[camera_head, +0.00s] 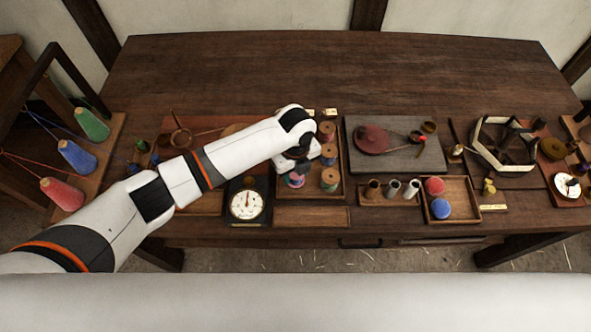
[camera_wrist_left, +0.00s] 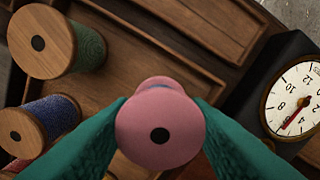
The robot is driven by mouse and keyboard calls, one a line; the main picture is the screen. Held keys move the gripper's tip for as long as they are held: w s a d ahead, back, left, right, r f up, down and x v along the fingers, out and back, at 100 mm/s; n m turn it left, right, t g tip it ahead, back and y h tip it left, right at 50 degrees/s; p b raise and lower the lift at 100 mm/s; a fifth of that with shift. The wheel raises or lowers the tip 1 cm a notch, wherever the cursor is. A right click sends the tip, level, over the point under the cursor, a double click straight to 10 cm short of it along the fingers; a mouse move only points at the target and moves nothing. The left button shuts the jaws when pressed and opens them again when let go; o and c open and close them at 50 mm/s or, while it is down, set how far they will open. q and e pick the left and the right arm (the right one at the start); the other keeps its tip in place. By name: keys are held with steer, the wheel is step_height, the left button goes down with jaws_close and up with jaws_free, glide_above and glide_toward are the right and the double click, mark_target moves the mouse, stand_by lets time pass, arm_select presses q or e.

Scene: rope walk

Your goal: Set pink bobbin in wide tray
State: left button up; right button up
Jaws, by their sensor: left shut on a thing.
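The pink bobbin (camera_wrist_left: 150,150) is held between the teal fingers of my left gripper (camera_wrist_left: 160,112), its round end with a dark hole facing the wrist camera. In the head view the pink bobbin (camera_head: 295,181) shows just under my left gripper (camera_head: 294,168), between the dial scale and the upright bobbins. A low, wide, empty wooden tray (camera_head: 312,217) lies at the front of the bench; it also shows at the top of the left wrist view (camera_wrist_left: 205,28). Whether the bobbin touches anything below is hidden. My right gripper is out of view.
Several wooden bobbins (camera_head: 330,178) stand in a wooden tray beside my gripper. The dial scale (camera_head: 245,204) is close on the left. A rack of small cups (camera_head: 392,189) and a tray with red and blue balls (camera_head: 460,197) are to the right. The back of the bench is clear.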

arm_select(q)
steer(key=shift+f, duration=0.15)
steer(key=shift+f+b, duration=0.55)
steer(key=shift+f, duration=0.2)
steer(key=shift+f, duration=0.1)
stand_by(0.3)
steer(key=o, duration=0.8)
steer(key=shift+o, duration=0.6)
steer(key=o, duration=0.3)
steer(key=shift+o, duration=0.2)
